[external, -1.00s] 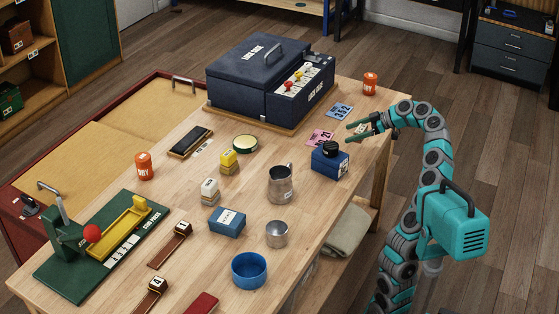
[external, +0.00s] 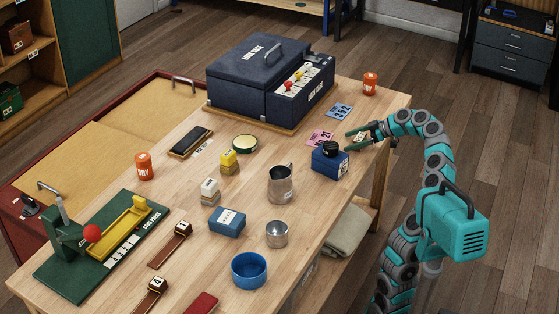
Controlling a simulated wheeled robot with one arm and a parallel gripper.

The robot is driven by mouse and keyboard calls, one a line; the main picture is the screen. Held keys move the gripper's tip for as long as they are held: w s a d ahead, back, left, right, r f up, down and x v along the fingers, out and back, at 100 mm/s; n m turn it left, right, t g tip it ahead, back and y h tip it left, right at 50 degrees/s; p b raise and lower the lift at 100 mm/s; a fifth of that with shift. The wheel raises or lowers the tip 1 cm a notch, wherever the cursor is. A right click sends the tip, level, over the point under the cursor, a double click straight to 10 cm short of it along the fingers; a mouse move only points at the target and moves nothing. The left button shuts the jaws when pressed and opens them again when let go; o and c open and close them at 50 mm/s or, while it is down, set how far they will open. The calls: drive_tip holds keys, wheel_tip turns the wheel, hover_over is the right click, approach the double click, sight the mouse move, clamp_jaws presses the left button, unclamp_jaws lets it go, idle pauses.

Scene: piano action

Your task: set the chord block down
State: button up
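A dark blue block (external: 329,163) with a black round top and a white label stands upright on the table, near its right edge. No lettering is readable enough to tell whether it is the chord block. I see no block gripped.
A pink card (external: 320,137) and a blue card (external: 340,111) lie behind the block. A metal jug (external: 280,184) stands to its left. A large navy case (external: 262,80) and an orange canister (external: 370,83) are farther back. Another blue block (external: 227,221) lies mid-table.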

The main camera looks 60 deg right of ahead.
drive_tip(key=shift+r, duration=0.1)
drive_tip(key=shift+s+r, duration=0.1)
drive_tip(key=shift+r, duration=0.05)
drive_tip(key=p+v, duration=0.1)
drive_tip(key=v, duration=0.9)
drive_tip(key=shift+s+r, duration=0.1)
drive_tip(key=shift+r, duration=0.1)
drive_tip(key=shift+s+d+r+p, duration=0.2)
drive_tip(key=shift+s+d+p, duration=0.1)
drive_tip(key=shift+s+p, duration=0.45)
